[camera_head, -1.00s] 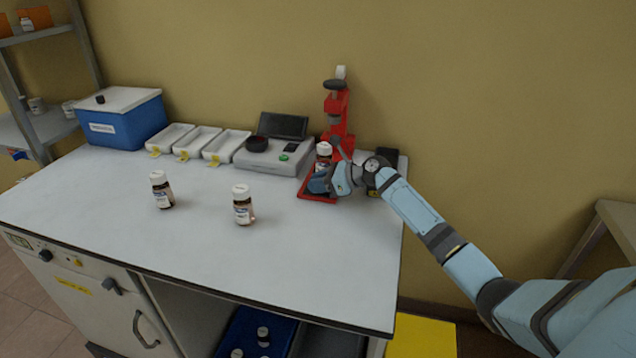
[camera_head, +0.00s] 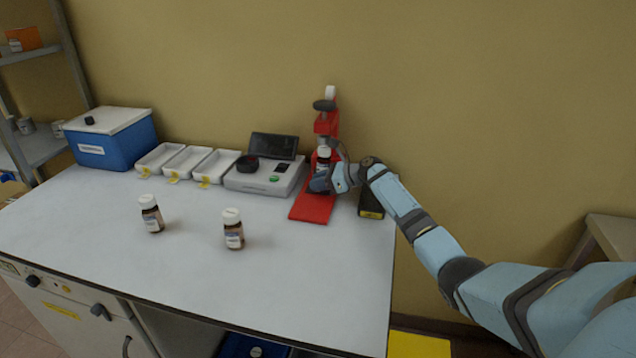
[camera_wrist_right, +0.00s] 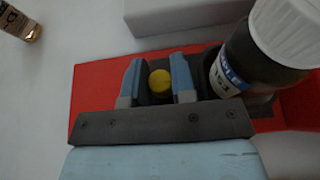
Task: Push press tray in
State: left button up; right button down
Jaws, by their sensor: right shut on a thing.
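The red press (camera_head: 327,123) stands upright at the back right of the table. Its flat red base (camera_head: 312,209) extends toward me, its front part bare. A dark bottle with a white cap (camera_head: 323,154) stands upright at the press; it also shows in the right wrist view (camera_wrist_right: 262,58). My right gripper (camera_head: 320,183) is low over the base, just in front of the bottle. In the right wrist view its two fingers (camera_wrist_right: 158,66) close around a small yellow-topped knob (camera_wrist_right: 160,81) beside the bottle. The tray under the bottle is mostly hidden. My left gripper is out of view.
Two bottles (camera_head: 151,214) (camera_head: 233,229) stand on the table's open left and middle part. A grey device (camera_head: 264,176), white trays (camera_head: 187,161) and a blue box (camera_head: 110,142) line the back. A black block (camera_head: 371,203) lies right of the press.

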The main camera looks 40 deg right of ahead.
jog(key=c, duration=1.2)
grip_release()
jog(key=shift+d+r, duration=0.2)
jog(key=shift+d, duration=0.05)
jog(key=shift+f, duration=0.1)
jog(key=p+v, duration=0.1)
jog(key=v, duration=1.2)
jog(key=shift+s+d, duration=0.15)
jog(key=shift+s, duration=0.1)
